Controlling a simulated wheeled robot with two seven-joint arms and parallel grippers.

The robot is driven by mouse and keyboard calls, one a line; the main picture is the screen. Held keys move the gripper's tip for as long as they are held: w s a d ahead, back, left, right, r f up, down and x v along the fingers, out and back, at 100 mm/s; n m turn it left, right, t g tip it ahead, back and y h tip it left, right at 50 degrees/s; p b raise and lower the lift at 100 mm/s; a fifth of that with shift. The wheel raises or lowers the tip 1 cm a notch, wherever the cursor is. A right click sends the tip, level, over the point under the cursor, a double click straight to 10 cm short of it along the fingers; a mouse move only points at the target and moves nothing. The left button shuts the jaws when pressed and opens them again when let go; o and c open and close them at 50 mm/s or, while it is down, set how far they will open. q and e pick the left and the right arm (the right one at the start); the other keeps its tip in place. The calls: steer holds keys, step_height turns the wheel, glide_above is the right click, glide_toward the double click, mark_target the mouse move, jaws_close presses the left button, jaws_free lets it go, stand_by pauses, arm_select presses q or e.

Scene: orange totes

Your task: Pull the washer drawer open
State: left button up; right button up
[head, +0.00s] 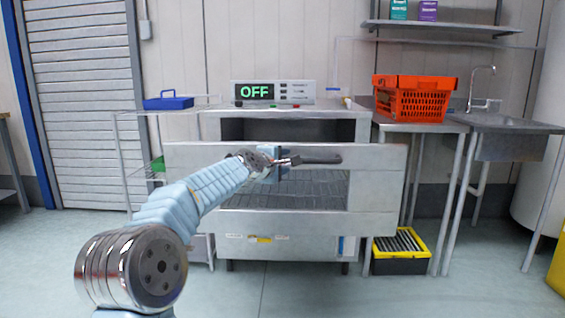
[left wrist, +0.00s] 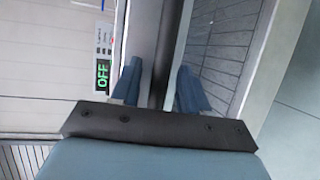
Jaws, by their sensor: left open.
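The washer (head: 345,128) is a steel cabinet with a lit "OFF" panel (head: 273,92) on top. Its drawer front (head: 385,180) is a pale metal frame with a window onto wire racks, and a dark opening shows above it. A dark bar handle (head: 322,158) runs across the upper part of the front. My left gripper (head: 285,163) is at the handle. In the left wrist view its two blue fingers (left wrist: 160,88) stand apart on either side of the dark bar (left wrist: 169,45). Whether either finger touches the bar is unclear. My right gripper is not in view.
An orange tote (head: 418,105) sits on the steel table to the right, beside a sink (head: 510,140). A black and yellow crate (head: 400,255) is on the floor below. A blue toolbox (head: 168,102) is at left. The floor in front is clear.

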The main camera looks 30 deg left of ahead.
arm_select(q)
steer(key=v, duration=1.4)
steer(key=shift+w+a, duration=0.1)
